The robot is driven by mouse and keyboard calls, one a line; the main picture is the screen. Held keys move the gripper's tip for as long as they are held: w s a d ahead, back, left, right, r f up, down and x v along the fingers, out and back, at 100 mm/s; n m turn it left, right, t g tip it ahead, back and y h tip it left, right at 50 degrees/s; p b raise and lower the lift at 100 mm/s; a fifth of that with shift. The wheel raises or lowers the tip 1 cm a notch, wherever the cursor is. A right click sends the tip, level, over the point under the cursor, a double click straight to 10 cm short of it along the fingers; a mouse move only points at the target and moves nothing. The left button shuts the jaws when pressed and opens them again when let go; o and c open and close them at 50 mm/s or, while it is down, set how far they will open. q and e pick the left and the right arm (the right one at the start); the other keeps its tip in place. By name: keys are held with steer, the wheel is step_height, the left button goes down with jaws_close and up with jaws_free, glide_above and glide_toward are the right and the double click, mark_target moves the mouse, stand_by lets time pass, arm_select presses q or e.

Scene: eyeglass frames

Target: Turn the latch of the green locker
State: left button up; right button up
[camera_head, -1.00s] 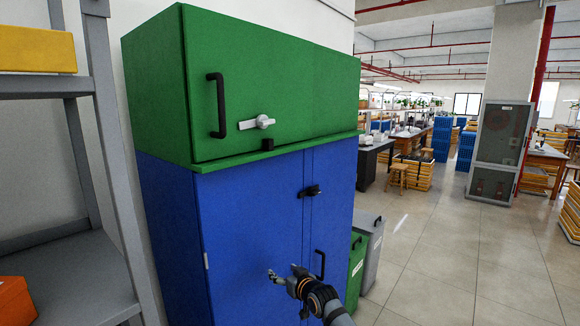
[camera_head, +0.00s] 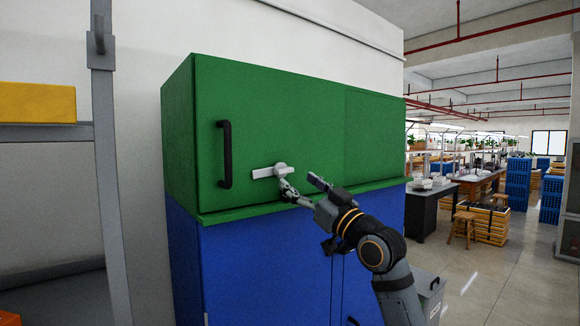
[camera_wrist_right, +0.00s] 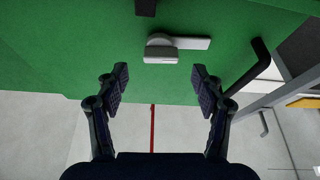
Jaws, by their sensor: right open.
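The green locker (camera_head: 290,110) sits on top of a blue cabinet. Its latch (camera_head: 265,172) is a light grey lever on a round hub, lying about level, with the lever pointing left in the head view. My right gripper (camera_head: 303,185) is just right of and slightly below the latch hub, open and empty. In the right wrist view the latch (camera_wrist_right: 178,44) lies beyond the spread fingertips of the right gripper (camera_wrist_right: 160,82), with a gap between them. The small black part below the hub is hidden in the head view. My left gripper is out of view.
A black handle (camera_head: 225,154) stands upright left of the latch; it shows at the right in the wrist view (camera_wrist_right: 246,68). The blue cabinet (camera_head: 250,265) is below. A grey shelf with a yellow box (camera_head: 38,103) is at the left.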

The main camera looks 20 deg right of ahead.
mark_target(287, 173)
steer(key=p+x, duration=0.1)
steer(key=x, duration=0.4)
steer(key=shift+a, duration=0.15)
jaws_close()
